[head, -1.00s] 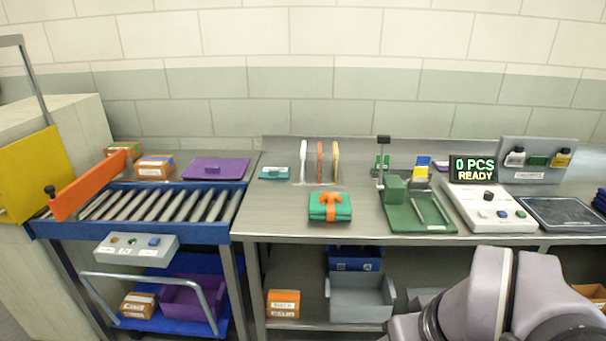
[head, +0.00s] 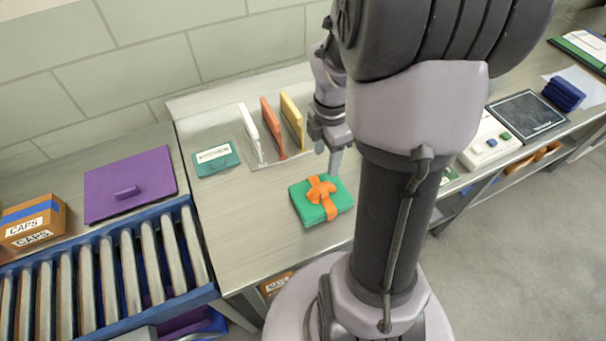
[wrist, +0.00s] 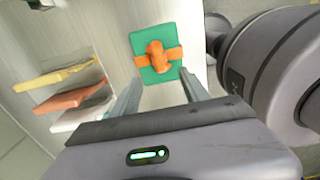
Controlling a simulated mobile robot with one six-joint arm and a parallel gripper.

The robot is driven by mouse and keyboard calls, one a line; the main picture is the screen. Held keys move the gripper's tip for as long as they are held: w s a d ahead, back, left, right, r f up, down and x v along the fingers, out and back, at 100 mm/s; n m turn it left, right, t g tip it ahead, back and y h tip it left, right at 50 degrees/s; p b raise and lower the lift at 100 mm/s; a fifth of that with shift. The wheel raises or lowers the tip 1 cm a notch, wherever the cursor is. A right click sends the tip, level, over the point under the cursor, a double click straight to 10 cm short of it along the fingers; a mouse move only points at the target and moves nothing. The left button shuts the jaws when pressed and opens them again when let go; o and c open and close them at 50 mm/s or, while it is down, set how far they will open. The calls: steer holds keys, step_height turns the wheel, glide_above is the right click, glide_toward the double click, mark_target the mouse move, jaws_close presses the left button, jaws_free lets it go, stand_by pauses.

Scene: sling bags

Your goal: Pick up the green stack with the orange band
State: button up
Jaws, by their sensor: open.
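The green stack with the orange band (head: 321,200) lies flat on the steel table, its band tied in a knot on top. It also shows in the wrist view (wrist: 157,56), just beyond the fingertips. My gripper (head: 333,160) is above the table, slightly behind and above the stack. In the wrist view my gripper (wrist: 160,85) has its two fingers apart with nothing between them. The fingers are not touching the stack.
White, orange and yellow upright dividers (head: 271,125) stand behind the stack. A teal labelled case (head: 214,159) lies left of them. The table left of the stack is clear.

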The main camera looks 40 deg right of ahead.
steer(key=b, duration=0.3)
glide_above(322, 186)
steer(key=f, duration=0.8)
steer(key=shift+s+f, duration=0.25)
steer(key=shift+f, duration=0.05)
steer(key=f, duration=0.1)
steer(key=f+b, duration=0.1)
steer(key=f, duration=0.2)
steer(key=shift+w+f+b, duration=0.25)
steer(key=shift+f+b, duration=0.1)
steer(key=shift+b, duration=0.05)
steer(key=shift+s+r, duration=0.1)
steer(key=shift+c, duration=0.8)
jaws_close()
